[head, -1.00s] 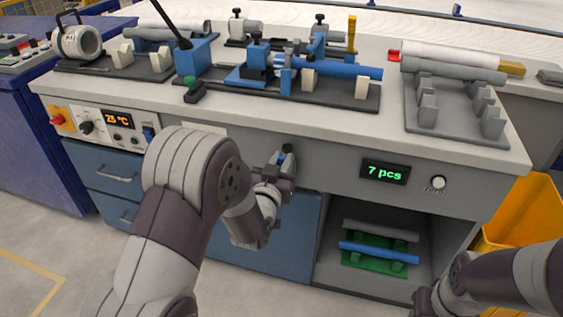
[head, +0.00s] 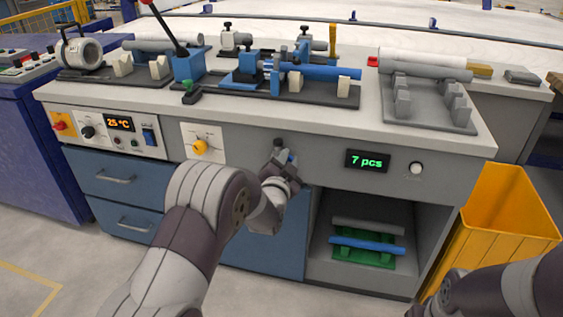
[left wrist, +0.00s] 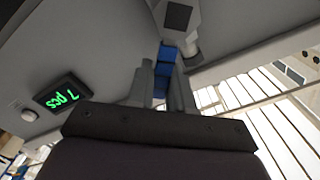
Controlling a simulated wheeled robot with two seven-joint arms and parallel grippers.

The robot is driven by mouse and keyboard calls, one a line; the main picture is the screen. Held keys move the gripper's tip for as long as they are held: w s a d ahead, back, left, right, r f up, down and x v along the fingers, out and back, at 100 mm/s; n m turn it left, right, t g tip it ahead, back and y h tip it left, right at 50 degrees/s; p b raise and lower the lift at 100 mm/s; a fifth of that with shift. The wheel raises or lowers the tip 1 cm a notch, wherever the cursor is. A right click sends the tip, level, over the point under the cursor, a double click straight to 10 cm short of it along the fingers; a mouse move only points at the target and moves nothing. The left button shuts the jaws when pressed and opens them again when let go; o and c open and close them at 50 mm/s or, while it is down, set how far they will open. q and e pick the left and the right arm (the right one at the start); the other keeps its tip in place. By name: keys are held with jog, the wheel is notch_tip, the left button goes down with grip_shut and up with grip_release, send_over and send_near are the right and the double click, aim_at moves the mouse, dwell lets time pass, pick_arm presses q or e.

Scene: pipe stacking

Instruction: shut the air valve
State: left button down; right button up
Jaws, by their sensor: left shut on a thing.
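The air valve shows as a grey fitting (left wrist: 182,18) on the bench front in the left wrist view, with a blue lever (left wrist: 166,62) hanging from it. The lever also shows as a small blue patch (head: 291,158) in the head view. My left gripper (left wrist: 163,88) is shut on the blue lever, with one finger on each side. In the head view my left gripper (head: 283,165) is against the bench front and hides most of the valve. My right gripper (head: 432,308) is at the bottom right edge, partly cut off, its fingers unclear.
A yellow knob (head: 200,147) on a white plate is left of the valve. A counter display (head: 367,161) reading 7 pcs is right of it. Below are blue drawers (head: 115,178) and an open shelf with pipes (head: 366,245). A yellow bin (head: 505,215) stands at the right.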

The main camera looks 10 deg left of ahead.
pick_arm(q)
jog(key=shift+s+d+f+m, duration=0.1)
jog(key=shift+d+f+m, duration=0.3)
jog(key=shift+f+m, duration=0.9)
jog(key=shift+w+d+f+m, duration=0.1)
jog(key=shift+d+f+m, duration=0.3)
jog(key=shift+m, duration=1.75)
jog(key=shift+s+d+f+m, duration=0.1)
jog(key=shift+d+f+m, duration=0.3)
jog(key=shift+f+m, duration=0.9)
jog(key=shift+r+m, duration=0.4)
jog(key=shift+m, duration=0.15)
jog(key=c, duration=1.1)
grip_release()
